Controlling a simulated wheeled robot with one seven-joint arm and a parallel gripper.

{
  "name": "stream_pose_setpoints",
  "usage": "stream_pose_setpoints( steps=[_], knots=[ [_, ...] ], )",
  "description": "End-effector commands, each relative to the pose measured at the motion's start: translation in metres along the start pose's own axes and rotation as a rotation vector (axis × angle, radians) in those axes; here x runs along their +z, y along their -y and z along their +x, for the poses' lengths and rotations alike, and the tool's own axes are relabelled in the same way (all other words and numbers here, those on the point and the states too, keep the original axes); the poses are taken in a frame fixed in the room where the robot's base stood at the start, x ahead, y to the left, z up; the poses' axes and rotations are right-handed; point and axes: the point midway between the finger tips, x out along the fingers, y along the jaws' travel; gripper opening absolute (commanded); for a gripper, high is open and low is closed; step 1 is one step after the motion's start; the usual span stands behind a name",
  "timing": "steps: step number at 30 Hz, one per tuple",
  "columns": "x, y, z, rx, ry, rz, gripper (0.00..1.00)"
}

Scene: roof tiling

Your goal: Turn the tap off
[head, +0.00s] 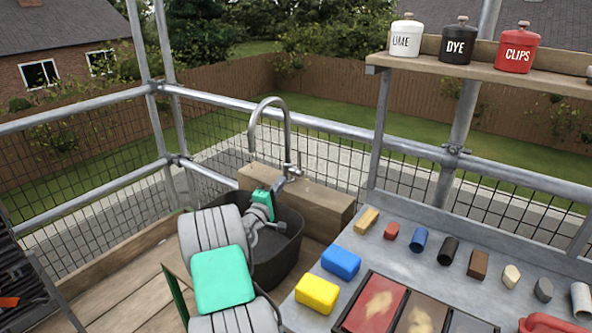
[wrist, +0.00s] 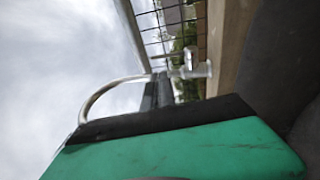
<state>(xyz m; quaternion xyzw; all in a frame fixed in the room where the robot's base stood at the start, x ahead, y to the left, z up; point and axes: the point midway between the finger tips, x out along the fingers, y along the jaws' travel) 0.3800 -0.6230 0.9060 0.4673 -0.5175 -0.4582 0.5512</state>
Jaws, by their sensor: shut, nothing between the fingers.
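A metal tap (head: 288,130) with a tall curved spout rises from a wooden block behind a dark basin (head: 290,238). Its small lever and body are at the spout's foot; I cannot make out the lever's exact angle. No water stream is visible. My gripper (head: 283,180) is shut and empty, with its tip right by the tap's foot; I cannot tell whether it touches. In the wrist view the tap (wrist: 193,69) appears sideways, just beyond the dark fingers (wrist: 165,90). The green gripper housing hides the lower part of that view.
Wooden block (head: 305,197) and scaffold rails stand behind the basin. To the right, a grey bench (head: 400,250) holds several coloured pieces, a blue sponge-like block (head: 341,263), a yellow one (head: 317,293) and a tray. A shelf (head: 470,72) above holds lidded pots.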

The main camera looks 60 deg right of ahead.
Motion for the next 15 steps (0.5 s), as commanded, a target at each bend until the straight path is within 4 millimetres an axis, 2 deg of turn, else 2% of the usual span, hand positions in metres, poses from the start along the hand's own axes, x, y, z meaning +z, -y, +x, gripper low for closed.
stream_pose_setpoints(
  steps=[15],
  knots=[
    [0.005, -0.003, 0.108, 0.001, 0.007, -0.001, 0.0]
  ],
)
